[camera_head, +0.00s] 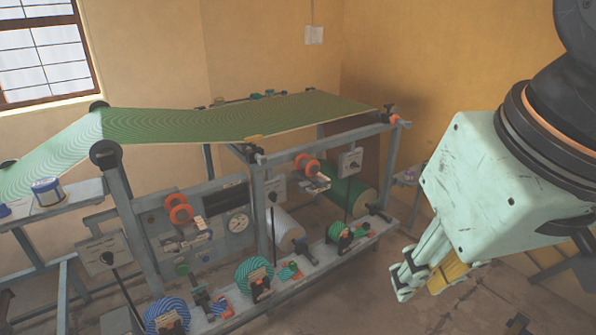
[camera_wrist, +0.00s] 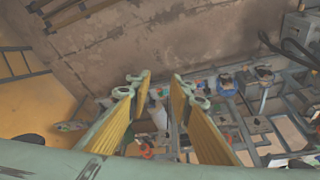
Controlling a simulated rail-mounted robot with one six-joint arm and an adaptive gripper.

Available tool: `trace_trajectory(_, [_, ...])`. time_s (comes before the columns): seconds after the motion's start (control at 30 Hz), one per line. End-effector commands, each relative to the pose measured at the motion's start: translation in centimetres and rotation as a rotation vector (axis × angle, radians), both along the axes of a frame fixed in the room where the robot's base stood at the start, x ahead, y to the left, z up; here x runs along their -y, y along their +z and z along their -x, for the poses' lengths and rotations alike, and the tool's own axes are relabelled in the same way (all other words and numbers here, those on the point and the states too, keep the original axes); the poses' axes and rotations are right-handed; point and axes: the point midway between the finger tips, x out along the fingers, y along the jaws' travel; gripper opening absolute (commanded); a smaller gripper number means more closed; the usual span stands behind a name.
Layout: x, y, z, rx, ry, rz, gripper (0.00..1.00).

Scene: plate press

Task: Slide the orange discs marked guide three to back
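Orange discs show in several places on the press in the head view: a pair on the left unit (camera_head: 178,208), a pair on the middle unit (camera_head: 306,164) and one at the right end of the top frame (camera_head: 390,117). I cannot read any label that tells which is guide three. My gripper (camera_head: 421,284) hangs at the right, apart from the press and in front of its right end. In the wrist view my gripper (camera_wrist: 160,82) is open, with two yellow-padded fingers apart and nothing between them. A small orange part (camera_wrist: 146,151) shows beyond the left finger.
A green patterned web (camera_head: 230,122) runs across the top of the press. Striped rollers, such as the teal one (camera_head: 254,274), line the lower front rail. Levers stand up along the frame. Bare floor (camera_head: 400,225) lies between the press and my gripper.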

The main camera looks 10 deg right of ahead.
Motion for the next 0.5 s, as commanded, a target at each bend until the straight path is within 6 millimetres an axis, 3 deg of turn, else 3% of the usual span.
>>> trace_trajectory(0.43, [0.00,0.00,0.00,0.000,0.000,0.000,0.20])
trace_trajectory(0.5, [-0.01,0.01,-0.01,0.000,0.000,0.000,0.14])
